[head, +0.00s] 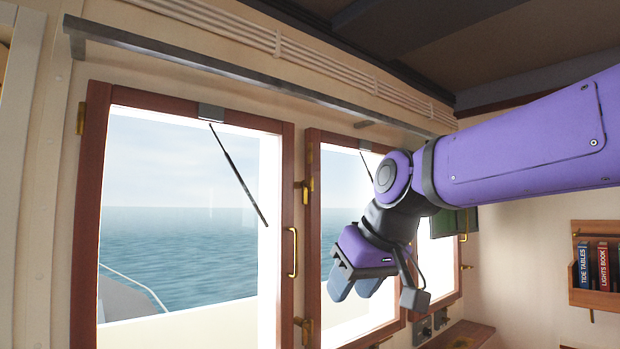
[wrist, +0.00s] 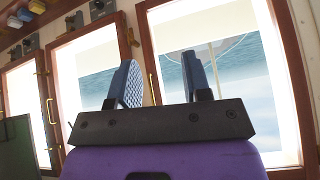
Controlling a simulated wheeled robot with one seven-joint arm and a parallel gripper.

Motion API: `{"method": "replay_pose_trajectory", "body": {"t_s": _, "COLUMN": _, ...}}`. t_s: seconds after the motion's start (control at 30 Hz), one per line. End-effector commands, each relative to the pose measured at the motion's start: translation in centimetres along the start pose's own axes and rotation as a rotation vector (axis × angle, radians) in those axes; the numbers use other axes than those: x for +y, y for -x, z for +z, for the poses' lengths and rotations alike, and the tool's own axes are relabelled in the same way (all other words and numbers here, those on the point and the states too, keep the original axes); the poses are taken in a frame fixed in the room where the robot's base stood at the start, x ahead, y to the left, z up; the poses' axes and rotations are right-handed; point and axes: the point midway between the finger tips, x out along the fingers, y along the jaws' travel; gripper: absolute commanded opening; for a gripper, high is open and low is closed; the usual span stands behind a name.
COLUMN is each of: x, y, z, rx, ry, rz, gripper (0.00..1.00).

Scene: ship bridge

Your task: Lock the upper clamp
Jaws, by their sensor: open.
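In the head view, a brass upper clamp (head: 304,186) sits on the post between the left window and the middle window. A lower brass clamp (head: 303,330) sits on the same post near the bottom edge. My gripper (head: 355,286) is to the right of both, in front of the middle window, with its blue fingers pointing down. The fingers are apart with nothing between them, also in the wrist view (wrist: 157,65). The wrist view looks upside down and shows one brass clamp past the fingers; the upper clamp cannot be made out there.
A brass handle (head: 293,252) stands out from the left window's frame (head: 88,230). A grey rail (head: 250,77) runs above the windows. A book rack (head: 597,268) hangs on the right wall. A wooden ledge (head: 462,337) with small fittings is at lower right.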

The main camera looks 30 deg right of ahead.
Motion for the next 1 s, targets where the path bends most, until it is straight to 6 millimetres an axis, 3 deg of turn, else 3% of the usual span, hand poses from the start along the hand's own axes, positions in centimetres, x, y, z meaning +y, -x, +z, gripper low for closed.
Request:
{"method": "replay_pose_trajectory", "body": {"t_s": 0.17, "x": 1.2, "y": 1.4, "z": -7.8, "rx": 0.101, "ry": 0.014, "rz": -0.032, "gripper": 0.44}}
{"method": "replay_pose_trajectory", "body": {"t_s": 0.23, "x": 2.2, "y": 2.2, "z": -11.9, "rx": 0.16, "ry": 0.026, "rz": -0.048, "gripper": 0.44}}
{"method": "replay_pose_trajectory", "body": {"t_s": 0.4, "x": 5.9, "y": 4.4, "z": -22.1, "rx": 0.334, "ry": 0.07, "rz": -0.07, "gripper": 0.44}}
{"method": "replay_pose_trajectory", "body": {"t_s": 0.5, "x": 8.4, "y": 5.7, "z": -26.7, "rx": 0.425, "ry": 0.097, "rz": -0.07, "gripper": 0.44}}
{"method": "replay_pose_trajectory", "body": {"t_s": 0.6, "x": 10.3, "y": 6.8, "z": -29.8, "rx": 0.495, "ry": 0.119, "rz": -0.066, "gripper": 0.44}}
{"method": "replay_pose_trajectory", "body": {"t_s": 0.7, "x": 11.5, "y": 7.5, "z": -31.5, "rx": 0.538, "ry": 0.134, "rz": -0.061, "gripper": 0.44}}
{"method": "replay_pose_trajectory", "body": {"t_s": 0.83, "x": 12.0, "y": 7.6, "z": -32.4, "rx": 0.558, "ry": 0.142, "rz": -0.058, "gripper": 0.44}}
{"method": "replay_pose_trajectory", "body": {"t_s": 1.0, "x": 11.8, "y": 6.0, "z": -33.3, "rx": 0.556, "ry": 0.142, "rz": -0.06, "gripper": 0.44}}
